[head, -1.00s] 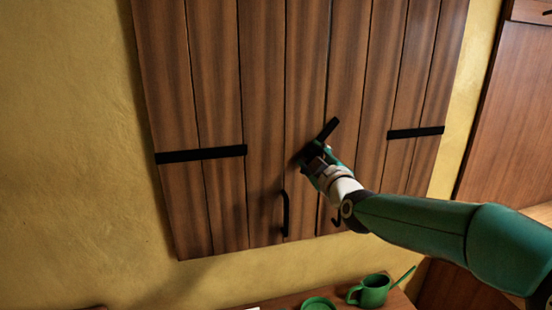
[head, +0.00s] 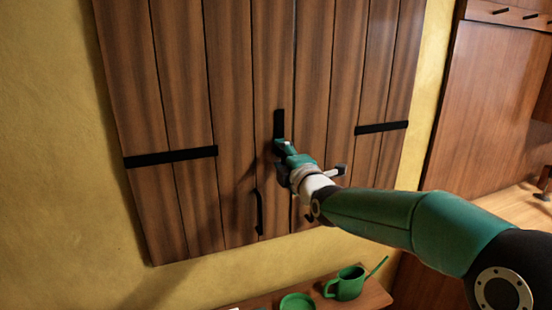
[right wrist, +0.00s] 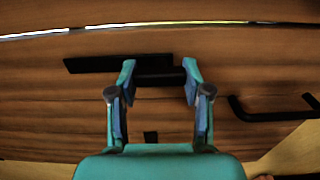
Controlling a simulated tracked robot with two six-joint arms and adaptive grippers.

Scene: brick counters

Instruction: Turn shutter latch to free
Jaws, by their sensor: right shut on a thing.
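The shutter latch (head: 279,122) is a black bar on the closed brown plank shutters (head: 230,90). In the head view it stands nearly upright above my right gripper (head: 284,148). In the right wrist view the latch (right wrist: 98,64) runs left from between the fingertips of the right gripper (right wrist: 159,70). A dark piece of it spans the gap between the fingers, and they are shut on it. The gripper hides the latch's lower end in the head view. My left gripper is not in view.
Black handles (head: 260,213) sit low on the shutters, one partly behind my right arm. Black hinge straps (head: 170,157) cross the planks. Below, a shelf (head: 372,292) holds a green watering can (head: 346,284) and a green dish (head: 297,301). Yellow wall (head: 55,150) lies left.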

